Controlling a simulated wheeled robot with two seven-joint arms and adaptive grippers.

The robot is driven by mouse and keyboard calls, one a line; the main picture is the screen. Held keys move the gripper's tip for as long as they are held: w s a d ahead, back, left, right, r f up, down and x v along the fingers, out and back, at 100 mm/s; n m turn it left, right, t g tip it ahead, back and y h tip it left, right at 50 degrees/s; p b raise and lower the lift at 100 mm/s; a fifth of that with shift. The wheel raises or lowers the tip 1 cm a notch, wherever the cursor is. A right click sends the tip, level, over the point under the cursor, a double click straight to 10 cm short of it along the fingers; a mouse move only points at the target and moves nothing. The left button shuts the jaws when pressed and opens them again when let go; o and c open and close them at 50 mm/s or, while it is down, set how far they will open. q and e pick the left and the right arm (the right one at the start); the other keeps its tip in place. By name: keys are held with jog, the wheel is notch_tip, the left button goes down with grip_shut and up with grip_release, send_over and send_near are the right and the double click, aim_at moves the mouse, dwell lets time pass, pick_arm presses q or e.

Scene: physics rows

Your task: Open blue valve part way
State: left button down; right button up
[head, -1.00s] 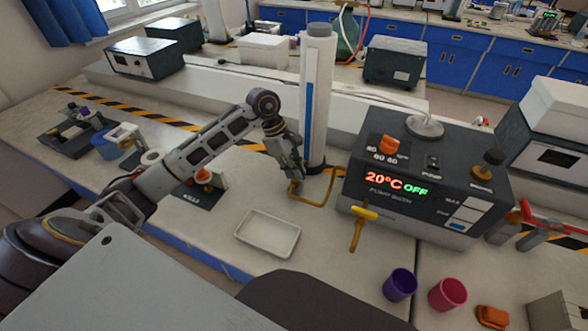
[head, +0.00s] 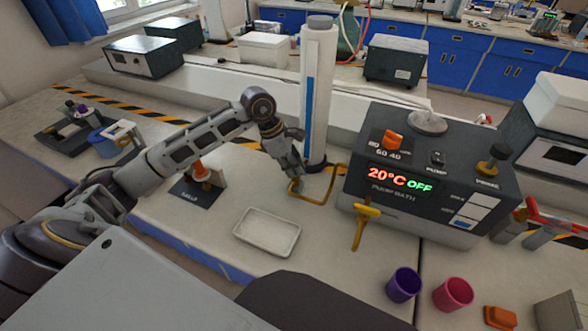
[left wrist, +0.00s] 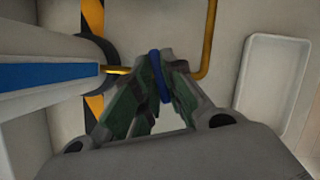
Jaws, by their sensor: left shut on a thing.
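The blue valve (left wrist: 159,78) shows in the left wrist view as a small blue handle between my fingers, by the brass pipe (left wrist: 206,50). My left gripper (left wrist: 160,68) is shut on it. In the head view, my left gripper (head: 297,190) points down at the pipe (head: 325,198), beside the foot of the tall white column (head: 316,95). The gripper hides the valve there, and I cannot tell its exact angle. My right gripper is not in view.
A white tray (head: 267,232) lies in front of the gripper. The bath unit (head: 425,205), reading 20°C OFF, stands right, with a yellow tap (head: 364,212) on its front. Purple (head: 404,284) and pink (head: 453,293) cups stand front right.

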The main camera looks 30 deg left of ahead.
pick_arm(q)
jog(key=shift+n+t+y+b, duration=0.3)
jog(key=shift+n+b, duration=0.2)
jog(key=shift+n, duration=0.4)
jog(key=shift+s+n+t+b, duration=0.1)
jog(key=shift+n+t+b, duration=0.5)
jog(key=shift+n, duration=0.6)
jog(key=shift+n+y, duration=0.3)
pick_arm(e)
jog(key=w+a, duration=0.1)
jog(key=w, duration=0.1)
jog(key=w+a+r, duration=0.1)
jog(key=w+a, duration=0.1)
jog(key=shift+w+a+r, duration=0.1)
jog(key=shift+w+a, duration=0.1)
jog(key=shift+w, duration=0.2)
